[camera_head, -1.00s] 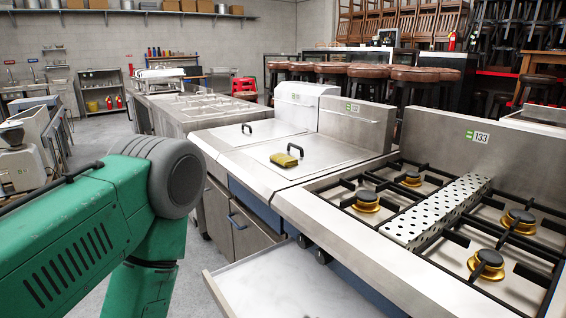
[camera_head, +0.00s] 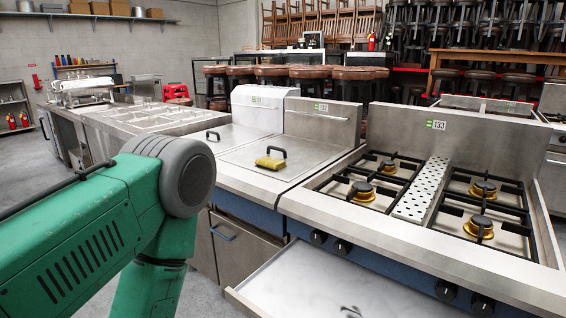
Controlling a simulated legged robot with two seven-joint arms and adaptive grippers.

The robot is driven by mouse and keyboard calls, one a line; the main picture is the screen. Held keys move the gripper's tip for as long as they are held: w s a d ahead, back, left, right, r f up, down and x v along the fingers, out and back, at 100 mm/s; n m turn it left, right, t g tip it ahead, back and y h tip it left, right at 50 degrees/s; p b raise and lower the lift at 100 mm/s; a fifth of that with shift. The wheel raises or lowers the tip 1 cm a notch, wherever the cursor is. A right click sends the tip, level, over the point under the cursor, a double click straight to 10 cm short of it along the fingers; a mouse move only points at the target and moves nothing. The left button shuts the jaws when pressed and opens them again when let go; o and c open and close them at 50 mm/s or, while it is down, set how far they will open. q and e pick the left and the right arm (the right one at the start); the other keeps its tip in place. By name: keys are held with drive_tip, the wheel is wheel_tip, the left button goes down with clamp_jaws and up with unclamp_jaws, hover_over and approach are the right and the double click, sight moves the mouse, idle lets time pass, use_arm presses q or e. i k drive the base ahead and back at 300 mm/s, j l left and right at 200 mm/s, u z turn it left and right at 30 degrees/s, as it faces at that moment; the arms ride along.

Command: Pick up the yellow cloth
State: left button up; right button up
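The yellow cloth (camera_head: 270,162) is a small folded piece lying on the flat steel lid (camera_head: 245,155) of the unit left of the gas stove. It lies just in front of the lid's black handle (camera_head: 277,150). My green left arm comes in from the left and bends down in front of the counter. Its gripper is below the picture, out of view. My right arm and gripper are not in view. Nothing touches the cloth except the lid under it.
A gas stove (camera_head: 427,205) with several burners and raised black grates stands right of the lid. An open drawer (camera_head: 330,285) juts out below it. An upright steel back panel (camera_head: 322,125) rises behind the lid. Stools (camera_head: 360,82) stand behind.

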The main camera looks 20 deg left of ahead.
sight(266, 162)
drive_tip(key=i+j+z, duration=0.15)
drive_tip(key=j+z, duration=0.2)
drive_tip(key=j, duration=0.55)
drive_tip(key=j+z, duration=0.35)
drive_tip(key=j, duration=0.5)
drive_tip(key=k+j+z, duration=0.1)
drive_tip(key=j+z, duration=0.25)
drive_tip(key=j, duration=0.55)
